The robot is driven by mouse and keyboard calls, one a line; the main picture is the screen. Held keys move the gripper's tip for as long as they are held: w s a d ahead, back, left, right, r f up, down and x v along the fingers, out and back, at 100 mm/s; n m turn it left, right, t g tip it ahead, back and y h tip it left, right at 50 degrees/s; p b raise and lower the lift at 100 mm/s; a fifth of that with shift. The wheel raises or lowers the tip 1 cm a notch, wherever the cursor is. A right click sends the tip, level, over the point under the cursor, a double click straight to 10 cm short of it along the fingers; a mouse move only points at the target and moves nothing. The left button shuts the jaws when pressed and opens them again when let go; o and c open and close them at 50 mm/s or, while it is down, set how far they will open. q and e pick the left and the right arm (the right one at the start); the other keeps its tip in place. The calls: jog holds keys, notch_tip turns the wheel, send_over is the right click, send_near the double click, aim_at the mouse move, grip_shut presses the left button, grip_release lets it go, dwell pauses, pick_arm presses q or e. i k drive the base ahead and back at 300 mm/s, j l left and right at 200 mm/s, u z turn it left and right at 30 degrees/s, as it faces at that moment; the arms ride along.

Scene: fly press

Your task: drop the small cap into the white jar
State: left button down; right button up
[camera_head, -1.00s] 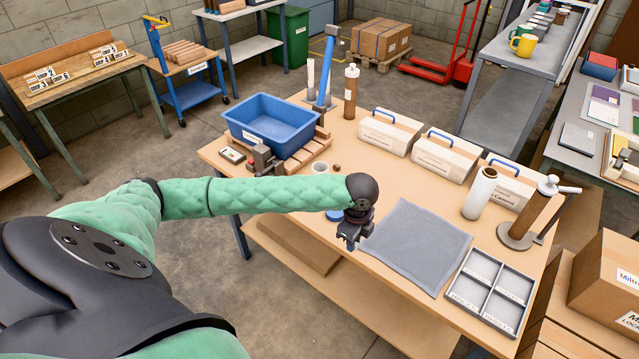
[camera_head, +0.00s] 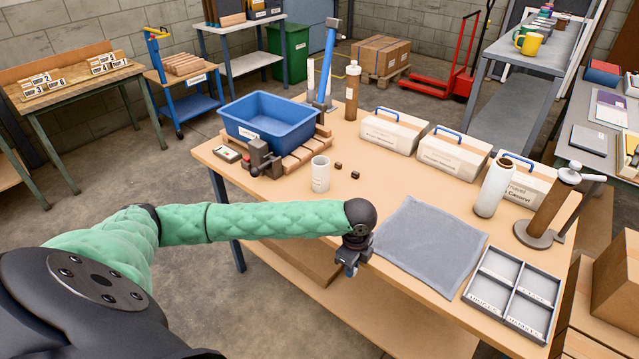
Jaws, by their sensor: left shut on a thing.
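An open white jar (camera_head: 320,176) stands upright on the workbench (camera_head: 290,205), behind my left forearm and clear of it. My left gripper (camera_head: 349,268) is over the bench's front edge, below and right of the jar in the picture, and points down. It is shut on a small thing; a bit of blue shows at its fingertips. The held thing is mostly hidden by the fingers, and I cannot tell for sure that it is the small cap. My right gripper is not in view.
Two small dark cubes (camera_head: 355,174) lie right of the jar. A clamp-like tool (camera_head: 262,160) and a blue bin (camera_head: 268,120) stand to its left. A grey mat (camera_head: 430,243) and a divided tray (camera_head: 512,293) lie to the right.

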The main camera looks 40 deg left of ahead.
aim_at(321, 186)
jog(key=u, duration=1.15)
jog(key=l, duration=0.05)
